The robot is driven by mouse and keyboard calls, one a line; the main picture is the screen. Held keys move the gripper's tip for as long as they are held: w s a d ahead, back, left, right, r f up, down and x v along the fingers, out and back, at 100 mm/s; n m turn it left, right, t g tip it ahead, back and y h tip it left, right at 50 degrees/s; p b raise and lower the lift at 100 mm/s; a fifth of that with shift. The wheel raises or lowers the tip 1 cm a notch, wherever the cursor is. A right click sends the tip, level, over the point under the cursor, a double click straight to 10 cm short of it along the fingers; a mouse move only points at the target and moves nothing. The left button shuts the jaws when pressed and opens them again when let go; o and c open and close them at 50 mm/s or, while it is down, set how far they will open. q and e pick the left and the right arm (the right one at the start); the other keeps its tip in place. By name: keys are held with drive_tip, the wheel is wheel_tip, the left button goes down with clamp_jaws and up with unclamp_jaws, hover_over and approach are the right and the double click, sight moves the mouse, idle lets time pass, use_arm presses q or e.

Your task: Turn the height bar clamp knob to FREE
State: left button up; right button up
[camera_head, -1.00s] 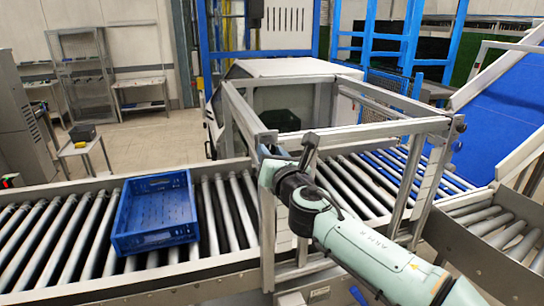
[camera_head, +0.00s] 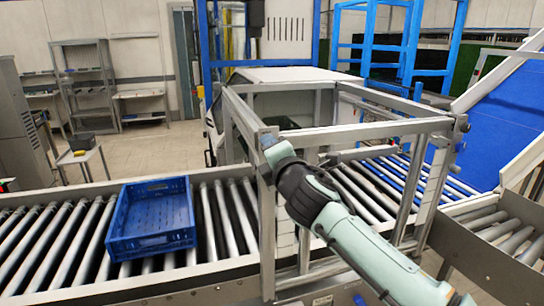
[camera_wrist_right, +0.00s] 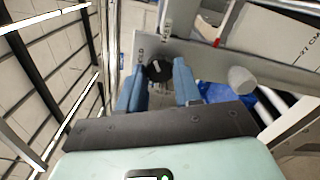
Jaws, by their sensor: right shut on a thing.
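The black clamp knob (camera_wrist_right: 159,70) is in the right wrist view, on a grey metal plate (camera_wrist_right: 208,62). A pale pointer mark shows on its face, but its exact setting is hard to read. Small lettering stands on the plate left of the knob and above it. My right gripper (camera_wrist_right: 159,78) has its two blue fingers on either side of the knob and is shut on it. In the head view my right gripper (camera_head: 268,142) is at the top of the frame's near post (camera_head: 266,215); the knob is hidden there. My left gripper is out of view.
A blue crate (camera_head: 151,240) sits on the roller conveyor (camera_head: 60,240) left of the metal frame. A pale round knob (camera_wrist_right: 241,80) and a ruler marked 27 CM (camera_wrist_right: 304,52) show on the right in the wrist view. A blue belt ramp (camera_head: 510,130) rises at the right.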

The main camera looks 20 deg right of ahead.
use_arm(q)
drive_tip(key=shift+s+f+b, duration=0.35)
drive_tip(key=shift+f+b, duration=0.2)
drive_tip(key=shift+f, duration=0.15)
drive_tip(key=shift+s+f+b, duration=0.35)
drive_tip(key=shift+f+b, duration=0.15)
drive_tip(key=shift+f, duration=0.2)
use_arm(e)
drive_tip(key=shift+m, duration=3)
drive_tip(key=o, duration=1)
drive_tip(key=shift+o, duration=0.2)
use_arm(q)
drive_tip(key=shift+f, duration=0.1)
